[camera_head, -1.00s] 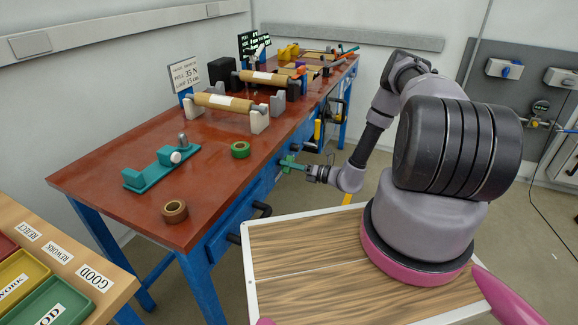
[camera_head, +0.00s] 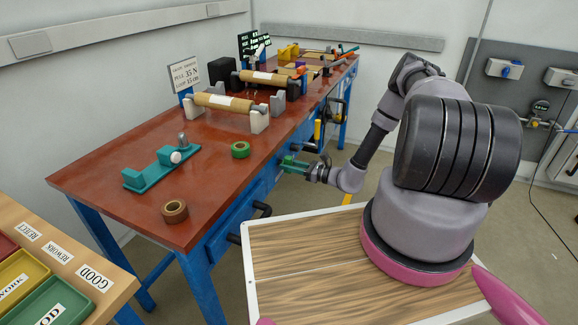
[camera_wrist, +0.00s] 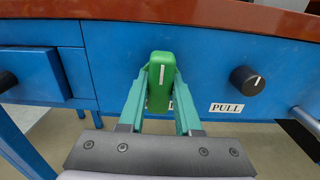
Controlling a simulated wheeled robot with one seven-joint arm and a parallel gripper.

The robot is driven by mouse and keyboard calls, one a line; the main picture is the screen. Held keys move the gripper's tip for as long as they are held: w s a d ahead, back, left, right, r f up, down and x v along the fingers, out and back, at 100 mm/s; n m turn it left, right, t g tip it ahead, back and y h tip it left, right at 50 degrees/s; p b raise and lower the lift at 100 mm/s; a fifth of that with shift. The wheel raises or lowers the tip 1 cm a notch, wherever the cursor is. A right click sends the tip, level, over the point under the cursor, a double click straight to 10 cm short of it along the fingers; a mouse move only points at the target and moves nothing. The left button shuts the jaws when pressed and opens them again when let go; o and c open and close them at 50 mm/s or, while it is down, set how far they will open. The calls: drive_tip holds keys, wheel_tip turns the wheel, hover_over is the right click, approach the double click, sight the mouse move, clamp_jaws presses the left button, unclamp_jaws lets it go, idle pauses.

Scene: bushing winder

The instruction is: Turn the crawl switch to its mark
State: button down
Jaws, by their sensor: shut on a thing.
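The green switch (camera_wrist: 160,85) is on the blue front panel of the bench, in the middle of the wrist view. It has a white line on its face, pointing nearly straight up. I take it to be the crawl switch. My gripper (camera_wrist: 160,105) has its two teal fingers shut on the sides of this switch. A white label (camera_wrist: 172,105) behind it is mostly covered by the switch and fingers, and I cannot make out a mark. In the head view my gripper (camera_head: 290,163) is at the bench's front face; the switch cannot be made out there.
The red bench top (camera_wrist: 200,13) overhangs above. A drawer (camera_wrist: 40,75) is at left. A grey handle (camera_wrist: 306,120) sticks out at right.

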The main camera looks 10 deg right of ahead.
drive_tip(key=shift+s+f, duration=0.1)
idle(0.5)
drive_tip(key=c, duration=0.6)
unclamp_jaws()
drive_tip(key=v, duration=1)
drive_tip(key=shift+s+d, duration=0.2)
drive_tip(key=shift+d, duration=0.15)
